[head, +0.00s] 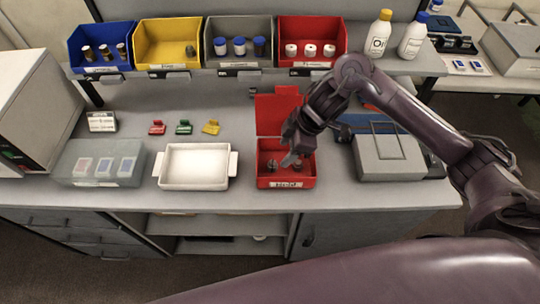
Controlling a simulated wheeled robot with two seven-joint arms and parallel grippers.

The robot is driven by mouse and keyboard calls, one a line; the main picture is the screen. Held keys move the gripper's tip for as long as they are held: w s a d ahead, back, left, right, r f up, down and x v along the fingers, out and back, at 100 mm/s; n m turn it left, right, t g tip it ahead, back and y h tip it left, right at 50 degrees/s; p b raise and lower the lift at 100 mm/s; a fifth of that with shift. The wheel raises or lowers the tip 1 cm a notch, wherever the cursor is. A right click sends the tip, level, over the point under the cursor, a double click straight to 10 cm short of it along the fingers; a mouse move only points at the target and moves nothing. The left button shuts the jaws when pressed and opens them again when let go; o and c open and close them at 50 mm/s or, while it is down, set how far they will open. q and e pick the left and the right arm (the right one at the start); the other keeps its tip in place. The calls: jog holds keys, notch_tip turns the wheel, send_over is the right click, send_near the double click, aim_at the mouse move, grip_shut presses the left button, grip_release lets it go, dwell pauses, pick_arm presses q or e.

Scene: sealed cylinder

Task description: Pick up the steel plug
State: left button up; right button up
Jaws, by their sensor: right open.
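A red box (262,181) with its lid (278,113) raised stands on the bench, right of the middle. Inside it are small grey metallic pieces; one (271,165) shows at the left of the box, and another (298,167) is partly behind my gripper. Either may be the steel plug, but they are too small to tell apart. My right gripper (290,160) comes in from the right, points down into the box and is open. I cannot tell whether its fingers touch a piece. My left gripper is not in view.
A white tray (195,167) stands left of the box, with a translucent case (80,160) further left. A grey case (389,160) is close on the right. Blue, yellow, grey and red bins (313,60) line the shelf behind. Small coloured clips (184,127) lie behind the tray.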

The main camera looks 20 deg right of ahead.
aim_at(274, 162)
jog(key=w+f, duration=0.1)
jog(key=w+a+f, duration=0.1)
jog(key=f, duration=0.1)
jog(key=shift+a+f, duration=0.1)
jog(key=shift+s+a+f, duration=0.15)
jog(key=shift+s+f, duration=0.05)
jog(key=shift+f, duration=0.1)
jog(key=f, duration=0.2)
jog(key=a+f, duration=0.1)
jog(key=shift+s+a+p, duration=0.1)
jog(key=shift+s+p, duration=0.15)
jog(key=shift+p, duration=0.15)
jog(key=shift+w+a+f, duration=0.1)
jog(key=shift+w+f, duration=0.2)
jog(key=shift+f, duration=0.15)
jog(key=shift+c, duration=0.2)
jog(key=shift+r, duration=0.1)
jog(key=c, duration=1.1)
jog(key=shift+o, duration=0.2)
